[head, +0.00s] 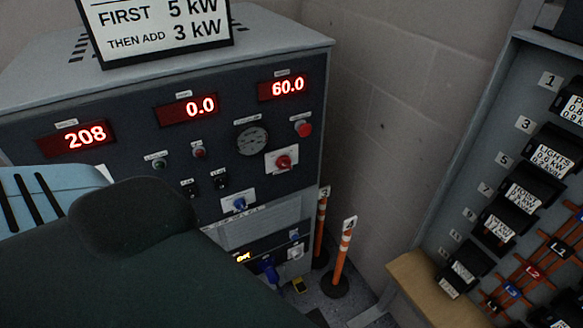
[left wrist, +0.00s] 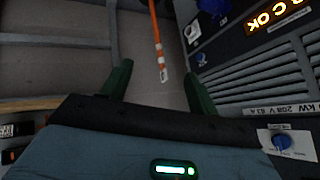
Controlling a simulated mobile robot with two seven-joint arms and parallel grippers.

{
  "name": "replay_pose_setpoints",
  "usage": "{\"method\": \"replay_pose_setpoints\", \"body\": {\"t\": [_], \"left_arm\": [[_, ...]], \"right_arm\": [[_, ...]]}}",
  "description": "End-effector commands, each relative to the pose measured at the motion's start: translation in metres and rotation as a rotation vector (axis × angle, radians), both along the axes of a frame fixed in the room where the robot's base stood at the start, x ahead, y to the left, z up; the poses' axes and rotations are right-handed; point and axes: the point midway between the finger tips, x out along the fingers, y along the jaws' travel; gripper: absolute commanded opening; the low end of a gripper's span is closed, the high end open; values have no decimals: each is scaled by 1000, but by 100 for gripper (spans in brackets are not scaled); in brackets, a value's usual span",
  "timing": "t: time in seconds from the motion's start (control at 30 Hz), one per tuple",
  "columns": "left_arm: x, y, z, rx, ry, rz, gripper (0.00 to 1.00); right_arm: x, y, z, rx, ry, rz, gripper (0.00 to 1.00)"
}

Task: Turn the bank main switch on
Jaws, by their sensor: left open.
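Labels at these knobs are too small to read, so which one is the bank main switch cannot be told. My left gripper (left wrist: 158,88) is open and empty, left of the bank's front; my arm covers it in the head view. My right gripper is not in view.
The metered cabinet (head: 110,115) reads 208, 0.0 and 60.0 and has a red knob (head: 284,162) and a blue knob (head: 239,204). Orange-and-white posts (head: 341,257) stand beside it. A breaker panel (head: 505,110) is at right, above a wooden ledge (head: 420,280).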

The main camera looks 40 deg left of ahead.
Motion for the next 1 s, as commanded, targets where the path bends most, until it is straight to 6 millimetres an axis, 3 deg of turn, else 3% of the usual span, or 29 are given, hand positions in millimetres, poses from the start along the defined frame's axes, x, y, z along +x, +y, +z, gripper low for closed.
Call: {"method": "replay_pose_setpoints", "body": {"t": [0.03,0.17,0.3,0.4,0.6,0.7,1.0], "left_arm": [[29,10,5,72,-13,33,60],[90,40,32,268,-56,154,60],[148,69,87,465,-149,331,60],[178,84,134,581,-234,466,60],[207,96,212,727,-387,684,60],[212,97,233,761,-433,743,60],[213,98,243,776,-455,771,60]], "right_arm": [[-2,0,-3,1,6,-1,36],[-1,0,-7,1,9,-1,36],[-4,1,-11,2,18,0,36],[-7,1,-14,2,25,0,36],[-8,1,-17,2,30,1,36],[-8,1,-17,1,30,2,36],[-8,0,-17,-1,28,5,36]]}}
